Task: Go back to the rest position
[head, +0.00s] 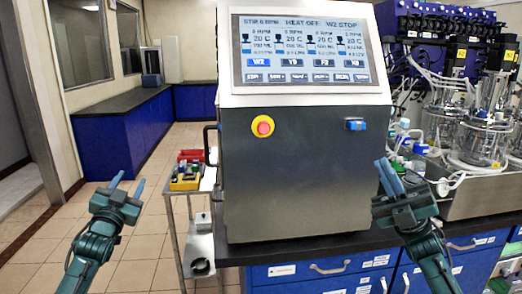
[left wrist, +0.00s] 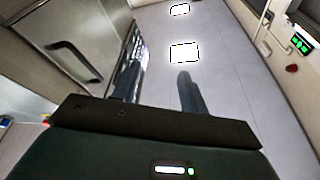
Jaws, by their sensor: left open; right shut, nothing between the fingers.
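My left gripper (head: 129,181) is at the lower left of the head view, raised in free space over the tiled floor. Its two blue fingers stand apart with nothing between them. In the left wrist view the same gripper (left wrist: 158,78) shows open and empty, its fingers pointing up the picture. My right gripper (head: 386,168) is at the lower right, in front of the right side of the grey control cabinet (head: 300,190). Its fingers are close together, shut and empty. Whether it touches the cabinet or bench behind it cannot be told.
The cabinet's screen (head: 305,55) reads "HEAT OFF". It stands on a blue-drawered bench (head: 330,270). Glass vessels with tubing (head: 485,140) stand at the right. A small cart (head: 188,180) holds coloured items between my left gripper and the cabinet. Floor (head: 140,250) is open at the left.

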